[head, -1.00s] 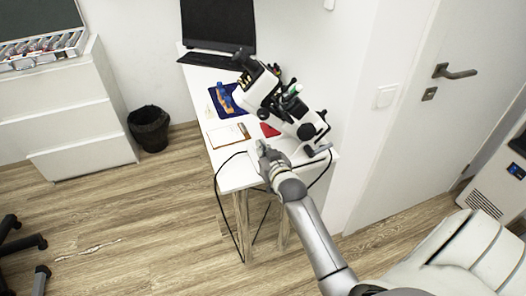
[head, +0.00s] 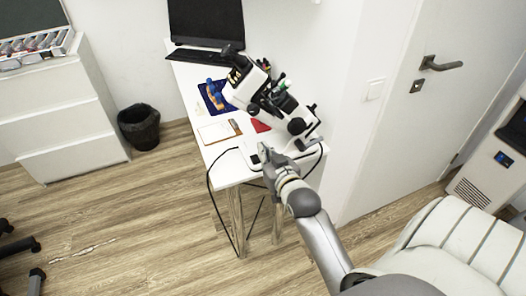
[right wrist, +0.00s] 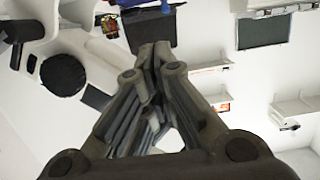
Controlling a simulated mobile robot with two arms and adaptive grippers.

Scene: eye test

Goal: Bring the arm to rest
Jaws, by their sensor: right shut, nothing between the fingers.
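My right gripper (head: 266,152) is at the front part of the white desk (head: 226,172) in the head view, in front of the microscope's base. In the right wrist view its fingers (right wrist: 157,52) meet at the tips, shut with nothing between them. The white and black microscope (head: 279,103) stands on the desk just beyond the gripper. Whether the gripper touches the desk or microscope cannot be told. My left gripper is not in view.
A black bin (head: 139,127) stands on the floor by white drawers (head: 68,115). A padded white chair (head: 455,245) is at the lower right.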

